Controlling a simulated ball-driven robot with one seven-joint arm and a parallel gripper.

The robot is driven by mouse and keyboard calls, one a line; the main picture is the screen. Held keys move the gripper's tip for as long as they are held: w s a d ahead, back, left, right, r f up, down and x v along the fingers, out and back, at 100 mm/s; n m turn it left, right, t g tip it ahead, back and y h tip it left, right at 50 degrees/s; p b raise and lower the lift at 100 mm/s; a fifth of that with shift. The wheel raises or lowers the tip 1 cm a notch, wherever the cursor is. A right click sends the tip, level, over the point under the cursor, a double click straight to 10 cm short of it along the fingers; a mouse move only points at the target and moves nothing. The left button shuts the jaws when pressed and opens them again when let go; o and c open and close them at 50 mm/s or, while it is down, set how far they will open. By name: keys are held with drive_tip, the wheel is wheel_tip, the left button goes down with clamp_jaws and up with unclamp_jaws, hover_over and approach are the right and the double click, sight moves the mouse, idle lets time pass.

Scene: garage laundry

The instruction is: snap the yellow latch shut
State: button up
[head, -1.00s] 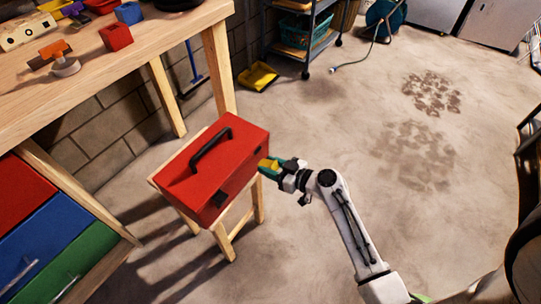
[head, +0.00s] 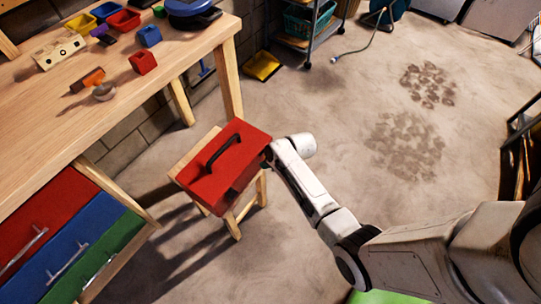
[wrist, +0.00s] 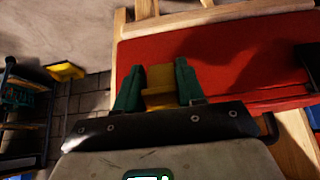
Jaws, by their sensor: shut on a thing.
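The red toolbox (head: 229,163) with a black handle (head: 223,152) sits on a small wooden stool (head: 252,193), its lid down. In the wrist view its red face (wrist: 235,60) fills the right side. The yellow latch (wrist: 160,77) is between the green fingers of my gripper (wrist: 159,90), which is shut on it with one finger on each side. In the head view my arm reaches the box's right side and hides the latch and fingers. I cannot tell whether the latch is fastened.
A wooden workbench (head: 60,115) with bins and small parts stands at the left, above red, blue and green drawers (head: 75,240). A yellow dustpan (head: 262,66) lies by the wall, near a wheeled cart (head: 305,30).

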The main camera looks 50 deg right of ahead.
drive_tip(key=shift+w+r+g+p, duration=0.1)
drive_tip(key=shift+w+g+p, duration=0.15)
drive_tip(key=shift+g, duration=0.25)
drive_tip(key=shift+w+r+g+p, duration=0.1)
drive_tip(key=shift+g+p, duration=0.2)
drive_tip(key=shift+g, duration=0.2)
drive_tip(key=o, duration=1)
drive_tip(key=shift+c, duration=0.2)
drive_tip(key=p+v, duration=0.2)
drive_tip(key=v, duration=0.8)
drive_tip(key=shift+r, duration=0.4)
drive_tip(key=shift+a, duration=0.1)
